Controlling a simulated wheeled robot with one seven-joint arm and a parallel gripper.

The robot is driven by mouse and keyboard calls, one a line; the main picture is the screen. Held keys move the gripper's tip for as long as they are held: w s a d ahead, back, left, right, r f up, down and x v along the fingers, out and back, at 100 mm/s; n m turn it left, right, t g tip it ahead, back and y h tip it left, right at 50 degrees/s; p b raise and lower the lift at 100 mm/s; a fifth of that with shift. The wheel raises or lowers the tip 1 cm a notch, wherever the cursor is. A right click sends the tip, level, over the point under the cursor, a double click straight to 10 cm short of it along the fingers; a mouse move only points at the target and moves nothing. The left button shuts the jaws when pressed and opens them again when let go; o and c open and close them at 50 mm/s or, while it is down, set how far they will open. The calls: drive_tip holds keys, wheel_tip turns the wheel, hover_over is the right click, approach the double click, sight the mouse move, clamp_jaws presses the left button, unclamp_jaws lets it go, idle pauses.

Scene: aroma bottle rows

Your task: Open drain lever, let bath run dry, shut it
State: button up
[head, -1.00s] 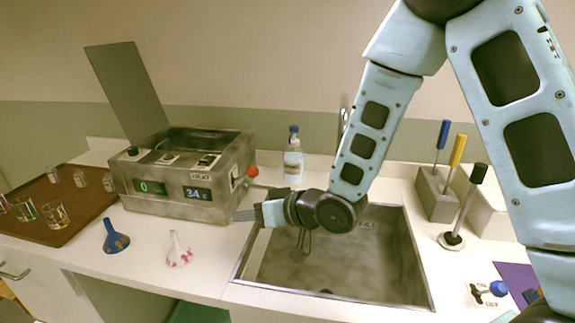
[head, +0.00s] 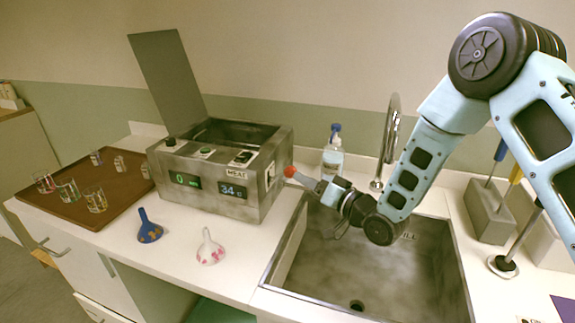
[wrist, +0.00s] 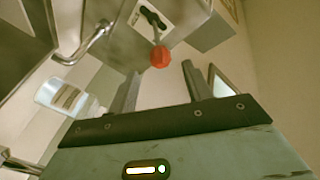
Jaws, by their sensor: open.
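The bath is a metal box (head: 218,207) on the counter with its lid (head: 167,80) raised. Its drain lever ends in a red ball (head: 290,171) at the right side, beside the sink. My gripper (head: 306,181) is open and empty, just right of the ball, above the sink's left edge. In the wrist view the red ball (wrist: 160,56) shows between and slightly beyond the fingertips of my gripper (wrist: 159,74); contact cannot be told. The lever's rod rises to a black pivot on a white plate. The water level inside the bath is hidden.
The sink (head: 375,270) lies below my gripper. A soap bottle (head: 333,163) and a faucet (head: 390,135) stand behind it. A brown tray (head: 65,215) with glasses is at left.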

sight(286, 170)
drive_tip(key=p+x, duration=0.2)
drive_tip(key=x, duration=0.6)
drive_tip(key=shift+w+a, duration=0.15)
drive_tip(key=shift+a, duration=0.05)
clamp_jaws()
drive_tip(key=shift+f, duration=0.1)
